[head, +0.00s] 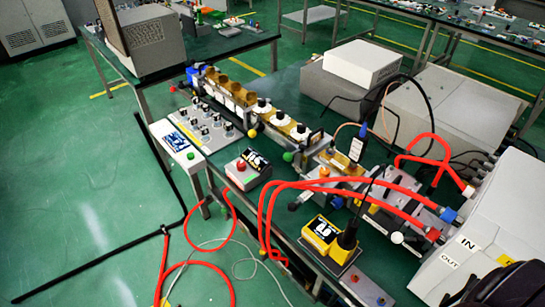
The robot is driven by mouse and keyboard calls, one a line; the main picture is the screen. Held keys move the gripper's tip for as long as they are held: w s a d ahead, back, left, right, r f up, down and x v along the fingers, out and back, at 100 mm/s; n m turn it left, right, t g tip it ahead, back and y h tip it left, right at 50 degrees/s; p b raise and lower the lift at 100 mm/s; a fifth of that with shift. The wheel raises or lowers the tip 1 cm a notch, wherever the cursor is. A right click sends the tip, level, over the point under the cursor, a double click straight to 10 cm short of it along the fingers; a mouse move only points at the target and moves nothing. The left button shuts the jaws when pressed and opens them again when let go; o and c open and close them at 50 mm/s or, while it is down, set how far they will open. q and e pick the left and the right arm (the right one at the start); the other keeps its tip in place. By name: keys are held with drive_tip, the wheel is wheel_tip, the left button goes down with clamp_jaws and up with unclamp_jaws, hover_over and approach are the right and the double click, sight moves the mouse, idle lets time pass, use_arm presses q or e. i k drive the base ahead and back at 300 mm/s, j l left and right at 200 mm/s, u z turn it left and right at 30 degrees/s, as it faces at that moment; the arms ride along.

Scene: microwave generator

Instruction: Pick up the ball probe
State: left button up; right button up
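No item is plainly labelled as the ball probe. A white ball-shaped piece (397,238) sits among the bench parts, right of the yellow meter (320,233). A black tapered piece (347,238) with a thin rod stands beside the yellow meter. I cannot tell which of these is the probe. My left gripper is not in view. A dark shape (510,286) at the bottom right edge may be part of my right gripper; its fingers cannot be made out.
Thick red hoses (318,184) arch over the front of the bench and hang to the floor. A white unit (490,225) marked IN and OUT fills the right. A control box with a red button (241,165) stands at the bench edge. Green floor at left is mostly free.

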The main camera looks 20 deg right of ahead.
sight(346, 240)
drive_tip(key=l+z, duration=0.1)
drive_tip(key=z, duration=1.25)
